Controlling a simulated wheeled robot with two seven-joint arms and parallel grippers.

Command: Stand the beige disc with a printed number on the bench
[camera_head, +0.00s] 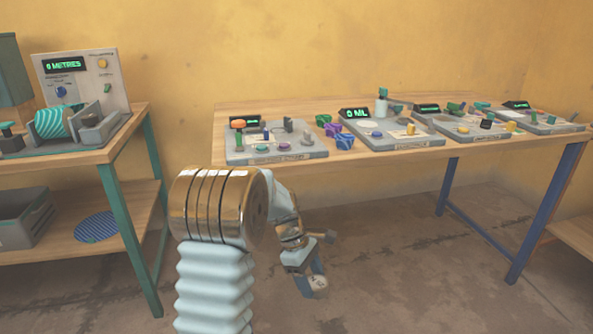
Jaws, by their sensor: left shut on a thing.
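My left gripper (306,282) hangs in the middle of the view, in front of the bench and lower than its top. It is shut on a small pale disc (318,284), of which only part shows between the fingers. A mark on its face is too small to read. The wooden bench (230,106) with blue legs stands beyond, and the disc is clear of it. My right gripper is out of view.
Several grey control panels stand on the bench, one at its near left (310,154). Small purple and blue pieces (343,142) lie between panels. A second bench (85,156) with green legs stands at left, bearing a machine (110,72). Floor between the benches looks clear.

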